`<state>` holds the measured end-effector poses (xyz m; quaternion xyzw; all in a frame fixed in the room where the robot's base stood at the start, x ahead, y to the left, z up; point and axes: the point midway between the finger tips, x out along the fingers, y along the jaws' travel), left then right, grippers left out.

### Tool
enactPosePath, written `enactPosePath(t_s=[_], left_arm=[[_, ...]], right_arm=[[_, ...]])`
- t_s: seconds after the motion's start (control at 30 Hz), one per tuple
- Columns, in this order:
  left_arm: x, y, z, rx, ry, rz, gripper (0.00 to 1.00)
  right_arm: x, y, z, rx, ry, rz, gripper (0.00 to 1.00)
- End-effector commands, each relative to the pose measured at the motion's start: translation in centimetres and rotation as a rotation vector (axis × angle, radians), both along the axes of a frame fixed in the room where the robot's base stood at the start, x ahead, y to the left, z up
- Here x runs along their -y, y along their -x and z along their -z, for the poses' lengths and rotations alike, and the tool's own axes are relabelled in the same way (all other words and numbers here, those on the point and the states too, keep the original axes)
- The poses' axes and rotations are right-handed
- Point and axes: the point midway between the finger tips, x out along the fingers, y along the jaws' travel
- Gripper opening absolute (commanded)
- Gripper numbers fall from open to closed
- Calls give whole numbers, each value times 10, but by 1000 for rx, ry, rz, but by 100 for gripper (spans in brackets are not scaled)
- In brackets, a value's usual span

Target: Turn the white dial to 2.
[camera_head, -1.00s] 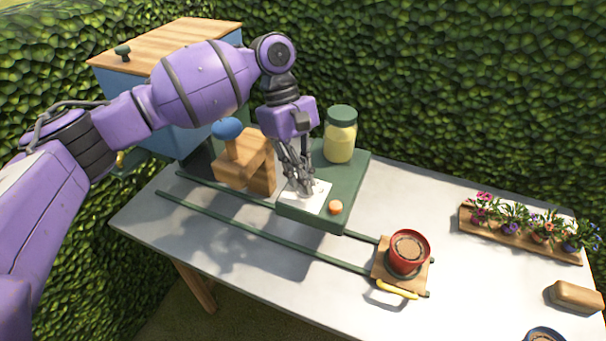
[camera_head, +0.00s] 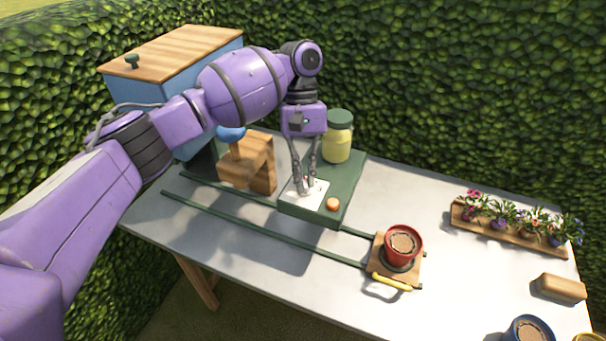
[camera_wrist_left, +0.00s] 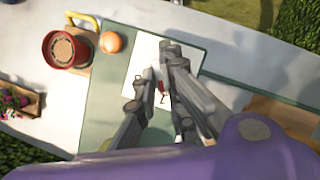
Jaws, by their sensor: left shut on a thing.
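The white panel (camera_head: 294,201) lies on the green base at the near side of the table's middle; it also shows in the left wrist view (camera_wrist_left: 139,78). My left gripper (camera_head: 305,189) points down onto this panel. Its fingers are shut on the white dial, which they almost wholly hide. In the left wrist view the fingertips (camera_wrist_left: 163,75) meet over the panel, with a small red mark beside them. I cannot read the dial's numbers or its setting. My right gripper is in neither view.
An orange knob (camera_head: 333,204) is close to the panel. A yellow jar (camera_head: 337,142) and a wooden block stand behind it. A red pot (camera_head: 402,243) sits on a wooden slider with a yellow handle (camera_head: 391,283). A flower planter (camera_head: 508,230) is at right.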

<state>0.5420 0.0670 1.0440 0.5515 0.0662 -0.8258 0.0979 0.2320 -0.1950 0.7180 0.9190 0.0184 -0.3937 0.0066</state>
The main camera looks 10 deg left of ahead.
Motion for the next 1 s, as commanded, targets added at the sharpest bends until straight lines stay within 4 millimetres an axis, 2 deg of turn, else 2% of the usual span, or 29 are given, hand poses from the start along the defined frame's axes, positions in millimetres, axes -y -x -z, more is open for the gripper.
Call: enactPosePath(t_s=[0.6, 1.0], left_arm=[[5, 0, -2, 1, -1, 570, 0], [7, 0, -1, 1, 0, 795, 0]], right_arm=[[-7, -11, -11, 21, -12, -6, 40], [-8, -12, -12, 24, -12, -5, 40]])
